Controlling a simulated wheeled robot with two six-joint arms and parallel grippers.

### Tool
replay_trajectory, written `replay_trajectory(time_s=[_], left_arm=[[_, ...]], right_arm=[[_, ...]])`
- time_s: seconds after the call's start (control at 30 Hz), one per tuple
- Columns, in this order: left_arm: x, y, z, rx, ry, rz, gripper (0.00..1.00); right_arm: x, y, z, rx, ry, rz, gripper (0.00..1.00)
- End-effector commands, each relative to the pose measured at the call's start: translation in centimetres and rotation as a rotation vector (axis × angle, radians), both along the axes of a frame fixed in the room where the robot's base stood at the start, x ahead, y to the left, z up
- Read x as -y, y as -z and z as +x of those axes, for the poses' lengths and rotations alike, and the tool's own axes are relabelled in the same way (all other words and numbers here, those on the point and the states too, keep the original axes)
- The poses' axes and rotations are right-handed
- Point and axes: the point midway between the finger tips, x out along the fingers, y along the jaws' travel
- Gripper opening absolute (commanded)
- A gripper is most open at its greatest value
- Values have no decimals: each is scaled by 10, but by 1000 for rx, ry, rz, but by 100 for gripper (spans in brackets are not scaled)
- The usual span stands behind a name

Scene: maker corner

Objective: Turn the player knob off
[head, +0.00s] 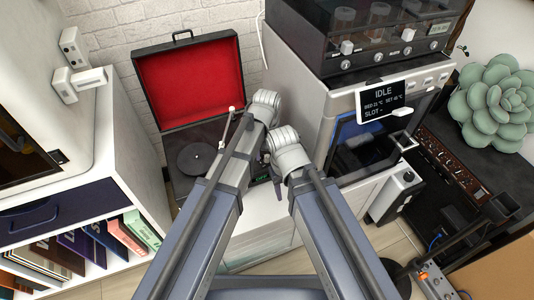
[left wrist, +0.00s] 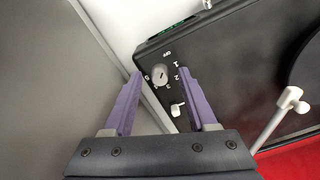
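The player (head: 207,135) is a black case with its red-lined lid raised, standing between the white shelf and the grey machine in the head view. In the left wrist view its black panel (left wrist: 215,75) carries a round pale knob (left wrist: 160,74) with small white marks around it. I cannot clearly read where the knob points. My left gripper (left wrist: 160,70) is open, with a purple finger on each side of the knob; contact is not visible. In the head view my arms hide the knob and most of the left gripper. My right gripper cannot be made out.
A small white lever (left wrist: 178,108) sits beside the knob, and the pale tonearm (left wrist: 288,100) is to its right. A grey wall-like surface (left wrist: 50,80) is close on the left. The grey machine (head: 345,105) with an IDLE display (head: 384,101) stands right of the player.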

Motion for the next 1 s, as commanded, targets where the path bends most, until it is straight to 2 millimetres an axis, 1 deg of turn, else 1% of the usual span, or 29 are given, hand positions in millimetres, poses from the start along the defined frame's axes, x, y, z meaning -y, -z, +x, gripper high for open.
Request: replay_trajectory(time_s=[0.27,0.47,0.57,0.9,1.0], left_arm=[[0,-1,0,0,0,0,59],[0,-10,0,0,0,0,59],[0,-19,0,0,0,0,59],[0,-63,0,0,0,0,59],[0,-73,0,0,0,0,59]], right_arm=[[0,-1,0,0,0,0,50],[0,-10,0,0,0,0,50],[0,-19,0,0,0,0,50],[0,-63,0,0,0,1,50],[0,-73,0,0,0,1,50]])
